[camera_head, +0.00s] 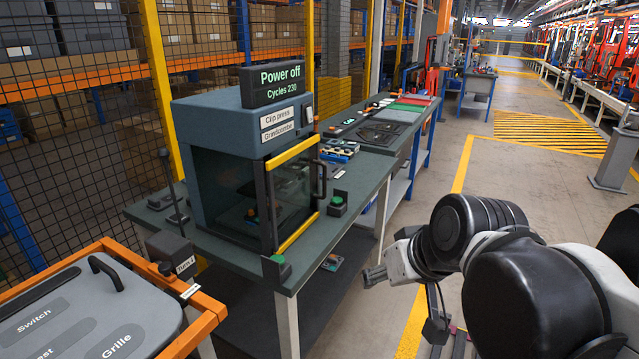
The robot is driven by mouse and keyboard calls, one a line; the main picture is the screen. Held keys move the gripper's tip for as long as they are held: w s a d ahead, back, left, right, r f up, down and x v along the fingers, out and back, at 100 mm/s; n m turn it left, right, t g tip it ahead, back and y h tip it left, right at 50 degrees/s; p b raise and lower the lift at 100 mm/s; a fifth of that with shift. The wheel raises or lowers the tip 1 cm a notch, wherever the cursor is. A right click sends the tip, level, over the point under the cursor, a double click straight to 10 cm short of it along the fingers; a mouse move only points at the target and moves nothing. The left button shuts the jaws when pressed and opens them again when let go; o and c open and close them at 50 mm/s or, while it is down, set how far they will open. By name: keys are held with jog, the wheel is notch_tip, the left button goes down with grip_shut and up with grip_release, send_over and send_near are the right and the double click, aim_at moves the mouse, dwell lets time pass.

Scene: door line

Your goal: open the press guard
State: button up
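The clip press (222,125) is a dark blue-grey cabinet with glazed sides on the green-topped bench. Its display (277,83) reads "Power off" and "Cycles 230". The press guard (295,195) is the clear front panel with yellow bars along its top and bottom edges; it looks shut. A dark vertical handle (320,179) stands on its right edge. My gripper (374,276) is right of and below the guard, beyond the bench's front edge, apart from the handle. It is small and partly hidden by my arm, so its opening is unclear.
Green-topped button boxes (337,205) and (276,268) stand near the guard on the bench (355,190). An orange-framed cart (205,310) with a grey lid is at the lower left. Mesh fencing stands behind. Open aisle floor lies right.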

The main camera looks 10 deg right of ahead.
jog(key=w+a+r+n+y+b, duration=0.1)
jog(key=w+a+n+y+b, duration=0.15)
jog(key=w, duration=1.05)
jog(key=n+t+y+b, duration=0.5)
jog(key=t+y, duration=0.1)
jog(key=y, duration=0.2)
send_near(326, 176)
jog(key=x, duration=1)
jog(key=shift+w+a+b, duration=0.15)
jog(key=shift+w+b, duration=0.2)
jog(key=shift+b, duration=0.05)
grip_shut()
